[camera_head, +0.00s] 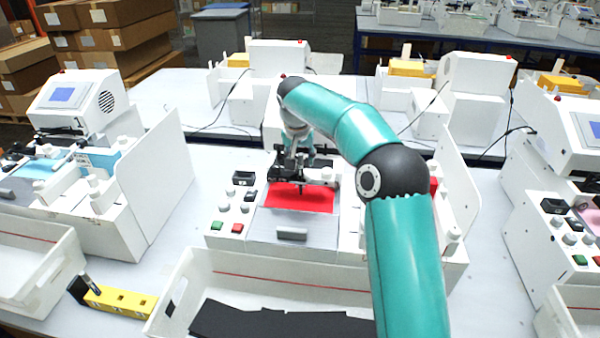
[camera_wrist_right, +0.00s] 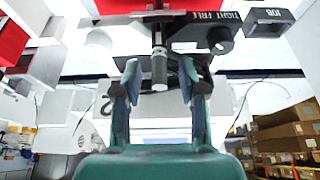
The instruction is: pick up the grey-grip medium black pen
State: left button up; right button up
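The pen (camera_wrist_right: 159,68), with a grey grip on a dark shaft, sits in the holder of the middle plotter (camera_head: 250,200). In the right wrist view it stands between the two fingers of my right gripper (camera_wrist_right: 160,84), with a visible gap on each side. That gripper is open and does not appear to touch the pen. In the head view my right gripper (camera_head: 298,152) is over the plotter's black carriage, above a red sheet (camera_head: 300,199). There the arm and carriage hide most of the pen. My left gripper is not in view.
The carriage carries a "TIGHT FREE" label and a dark knob (camera_wrist_right: 220,40) close to the fingers. A white tray (camera_head: 190,275) with black sheets is in front of the plotter. A yellow level (camera_head: 120,300) lies at left. Other plotters stand on both sides.

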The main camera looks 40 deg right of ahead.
grip_shut()
jog(key=shift+r, duration=0.1)
